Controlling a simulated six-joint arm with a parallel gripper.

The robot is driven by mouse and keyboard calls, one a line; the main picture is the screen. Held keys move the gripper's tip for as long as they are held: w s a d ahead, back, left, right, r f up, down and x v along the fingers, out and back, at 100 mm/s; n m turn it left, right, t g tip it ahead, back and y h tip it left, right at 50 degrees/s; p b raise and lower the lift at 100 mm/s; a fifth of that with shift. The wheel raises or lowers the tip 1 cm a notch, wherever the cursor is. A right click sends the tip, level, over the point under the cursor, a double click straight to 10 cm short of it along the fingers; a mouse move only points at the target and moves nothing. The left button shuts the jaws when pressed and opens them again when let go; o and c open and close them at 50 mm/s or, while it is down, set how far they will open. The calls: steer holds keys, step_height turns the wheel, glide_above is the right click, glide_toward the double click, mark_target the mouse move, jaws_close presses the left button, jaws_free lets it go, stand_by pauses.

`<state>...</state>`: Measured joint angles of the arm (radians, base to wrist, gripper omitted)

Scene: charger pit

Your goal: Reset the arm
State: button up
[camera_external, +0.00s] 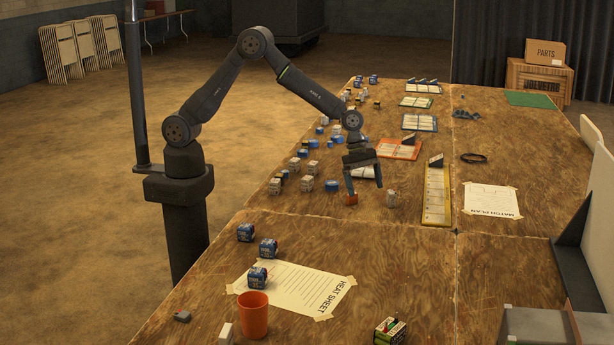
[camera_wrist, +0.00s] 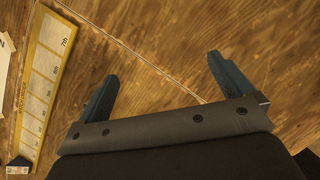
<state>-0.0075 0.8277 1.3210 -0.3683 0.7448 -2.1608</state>
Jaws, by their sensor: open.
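My gripper (camera_external: 364,192) hangs over the middle of the table with its fingers pointing down. In the wrist view my gripper (camera_wrist: 162,68) is open, with only bare wood showing between its two fingers.
A long yellow numbered board (camera_external: 436,196) lies to the right; it also shows in the wrist view (camera_wrist: 42,85). Several small blue and white blocks (camera_external: 308,184) crowd the table's left side. An orange cup (camera_external: 253,315) stands near the heat sheet (camera_external: 305,287). Bare wood lies around (camera_external: 390,255).

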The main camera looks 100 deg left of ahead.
steer(key=s+d+m+g, duration=0.1)
steer(key=s+d+m, duration=0.2)
steer(key=d, duration=1.1)
steer(key=s+d+m+g+h, duration=0.1)
steer(key=s+d+m, duration=0.3)
steer(key=d, duration=1)
steer(key=shift+s+d+m+h, duration=0.3)
steer(key=shift+s+d, duration=0.05)
steer(key=shift+s, duration=0.15)
